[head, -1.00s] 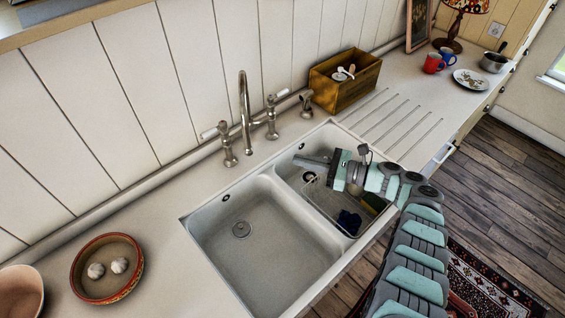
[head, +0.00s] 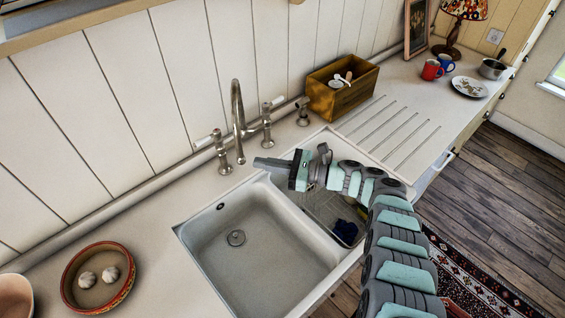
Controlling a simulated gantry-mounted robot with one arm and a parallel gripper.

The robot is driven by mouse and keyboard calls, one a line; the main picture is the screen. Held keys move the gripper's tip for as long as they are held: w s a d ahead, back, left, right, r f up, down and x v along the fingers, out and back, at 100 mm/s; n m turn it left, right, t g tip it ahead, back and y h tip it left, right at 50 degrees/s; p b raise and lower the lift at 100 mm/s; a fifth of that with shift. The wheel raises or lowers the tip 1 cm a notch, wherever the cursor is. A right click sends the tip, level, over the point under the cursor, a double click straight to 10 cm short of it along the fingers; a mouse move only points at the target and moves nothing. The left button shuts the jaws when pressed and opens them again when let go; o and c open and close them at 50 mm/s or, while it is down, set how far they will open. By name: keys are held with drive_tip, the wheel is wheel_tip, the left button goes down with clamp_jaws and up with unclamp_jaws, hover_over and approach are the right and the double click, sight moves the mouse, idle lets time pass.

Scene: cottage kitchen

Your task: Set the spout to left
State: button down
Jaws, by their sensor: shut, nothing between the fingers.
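The spout (head: 237,112) is a tall, arched metal pipe on a bridge tap at the back edge of the double sink. It stands between two lever handles with white ends, a left handle (head: 219,150) and a right handle (head: 267,123). Which way its outlet points is hard to tell at this size. My gripper (head: 258,162) reaches in from the right over the sink, its fingers pointing left. The fingers are shut and empty, in front of and a little right of the spout's base, with no clear contact. My gripper and arm hide part of the right basin.
The left basin (head: 236,265) is empty. A dark cloth (head: 346,231) lies in the right basin. A small metal fitting (head: 302,112) and a wooden box (head: 340,98) stand right of the tap. A bowl with garlic (head: 98,278) sits at left.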

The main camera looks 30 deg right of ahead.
sight(244, 162)
drive_tip(key=shift+x, duration=1.1)
drive_tip(key=p, duration=0.2)
drive_tip(key=a+r+p, duration=0.1)
drive_tip(key=p, duration=0.1)
drive_tip(key=shift+w+a+m+t+h+p, duration=0.15)
drive_tip(key=shift+m+t+h+p, duration=0.15)
drive_tip(key=shift+t+p, duration=0.1)
drive_tip(key=shift+a+f+p, duration=0.15)
drive_tip(key=shift+p, duration=0.3)
drive_tip(key=shift+w+a+f, duration=0.1)
drive_tip(key=shift+a+f, duration=0.05)
drive_tip(key=shift+f, duration=0.2)
